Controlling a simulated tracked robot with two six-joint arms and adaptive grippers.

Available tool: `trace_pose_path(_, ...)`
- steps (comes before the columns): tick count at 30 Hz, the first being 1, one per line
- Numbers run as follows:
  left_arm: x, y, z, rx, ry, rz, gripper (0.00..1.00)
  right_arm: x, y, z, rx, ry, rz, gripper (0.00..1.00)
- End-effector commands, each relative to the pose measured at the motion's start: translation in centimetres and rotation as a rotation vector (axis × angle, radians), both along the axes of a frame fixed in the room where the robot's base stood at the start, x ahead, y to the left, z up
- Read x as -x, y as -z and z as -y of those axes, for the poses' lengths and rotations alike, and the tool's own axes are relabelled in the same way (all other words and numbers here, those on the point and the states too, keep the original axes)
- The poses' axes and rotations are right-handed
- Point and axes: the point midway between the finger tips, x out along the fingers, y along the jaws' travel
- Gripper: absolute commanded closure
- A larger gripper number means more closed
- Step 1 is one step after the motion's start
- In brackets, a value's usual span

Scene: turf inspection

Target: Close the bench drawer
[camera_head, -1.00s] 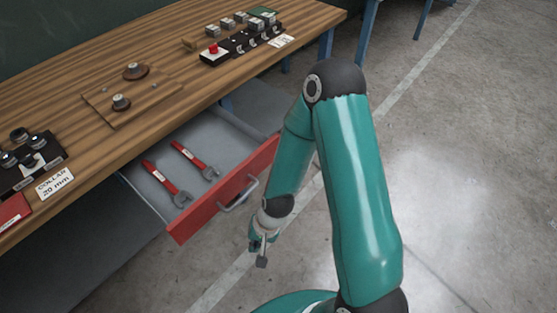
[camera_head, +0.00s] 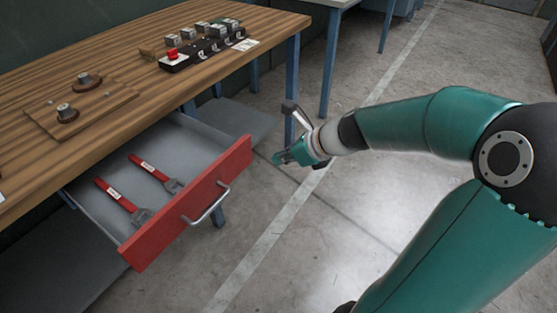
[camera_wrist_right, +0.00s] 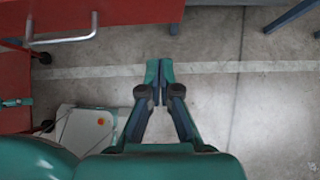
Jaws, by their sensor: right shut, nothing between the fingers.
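The bench drawer (camera_head: 105,215) is pulled out from under the wooden bench (camera_head: 30,105). It has a grey inside, a red front (camera_head: 165,232) and a metal bar handle (camera_head: 207,204). Two red-handled wrenches (camera_head: 125,203) lie in it. My right gripper (camera_head: 284,157) is shut and empty, in the air to the right of the drawer front and apart from it. In the right wrist view its fingertips (camera_wrist_right: 158,72) meet over bare floor, and the handle (camera_wrist_right: 65,38) shows at upper left. My left gripper is not in view.
On the bench top stand a wooden board (camera_head: 85,108) with two round metal parts and a black rack (camera_head: 205,48) of small blocks with a red button. A blue bench leg (camera_head: 292,85) stands behind my right gripper. The floor at right is clear.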

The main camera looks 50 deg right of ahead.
Motion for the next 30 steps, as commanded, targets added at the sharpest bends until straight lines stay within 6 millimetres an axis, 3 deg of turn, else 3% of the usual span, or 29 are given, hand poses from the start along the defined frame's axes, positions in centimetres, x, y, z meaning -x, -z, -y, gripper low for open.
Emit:
trace_pose_path(11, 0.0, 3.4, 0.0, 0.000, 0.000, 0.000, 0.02, -5.4, 6.0, -0.5, 0.001, -0.006, -0.003, 1.00)
trace_pose_path(18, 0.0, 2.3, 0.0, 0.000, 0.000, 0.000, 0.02, -8.5, 5.4, -0.7, 0.003, -0.003, -0.002, 1.00)
trace_pose_path(30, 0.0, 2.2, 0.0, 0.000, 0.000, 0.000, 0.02, -9.3, 5.5, -0.7, 0.004, -0.002, -0.002, 1.00)
